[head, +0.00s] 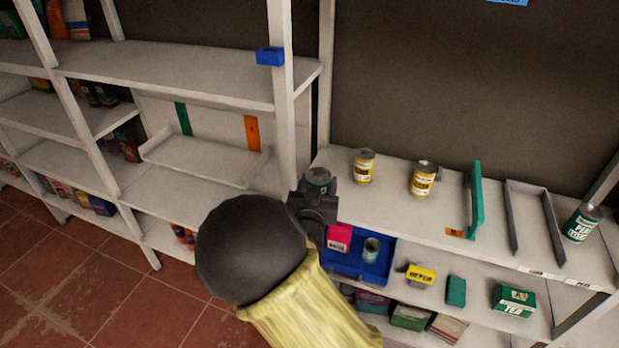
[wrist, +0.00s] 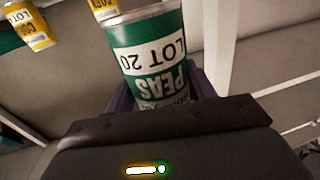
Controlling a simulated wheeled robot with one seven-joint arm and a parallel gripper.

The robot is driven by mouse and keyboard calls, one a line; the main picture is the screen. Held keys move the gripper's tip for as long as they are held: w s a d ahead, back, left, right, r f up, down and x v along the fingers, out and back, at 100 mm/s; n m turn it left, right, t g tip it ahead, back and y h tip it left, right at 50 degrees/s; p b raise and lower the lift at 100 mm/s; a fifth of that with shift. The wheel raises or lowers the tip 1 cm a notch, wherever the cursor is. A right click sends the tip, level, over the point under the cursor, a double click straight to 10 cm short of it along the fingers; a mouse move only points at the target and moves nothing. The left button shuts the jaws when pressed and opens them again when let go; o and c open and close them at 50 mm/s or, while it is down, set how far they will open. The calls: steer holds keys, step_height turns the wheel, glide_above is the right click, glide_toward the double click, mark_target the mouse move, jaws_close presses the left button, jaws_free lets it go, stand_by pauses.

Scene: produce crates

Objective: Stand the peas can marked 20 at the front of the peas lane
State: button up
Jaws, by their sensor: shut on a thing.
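The green-and-white peas can marked LOT 20 (wrist: 152,62) fills the middle of the wrist view, its lettering upside down there. My gripper (wrist: 160,92) is shut on it. In the head view, the held can (head: 318,177) shows its top and upper side above my gripper (head: 319,191), left of the right-hand shelf's upper board. Another green-and-white peas can (head: 582,224) stands at the right end of that board; its number is unreadable. A lane with grey side rails (head: 513,222) is beside it and looks empty. I cannot tell which lane is marked for peas.
Two yellow cans (head: 364,166) (head: 422,180) stand on the upper board. A green divider (head: 475,198) rises right of them. Below are a blue tray (head: 345,264) with a pink box and a can, and several boxes. A white post (head: 281,90) stands close left of my gripper.

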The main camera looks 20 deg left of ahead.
steer(key=d+f+h, duration=0.1)
steer(key=d+f, duration=1.2)
steer(key=d, duration=0.2)
steer(key=s+d+f+m, duration=0.1)
steer(key=d+f, duration=1.1)
steer(key=d, duration=0.4)
steer(key=shift+s+d+f+h, duration=0.2)
steer(key=shift+s+f+h, duration=0.1)
steer(key=shift+f+h, duration=0.1)
steer(key=shift+f, duration=0.15)
steer(key=shift+r, duration=0.2)
step_height(320, 180, up, 6)
steer(key=p, duration=0.5)
steer(key=shift+p, duration=0.35)
steer(key=shift+a, duration=0.1)
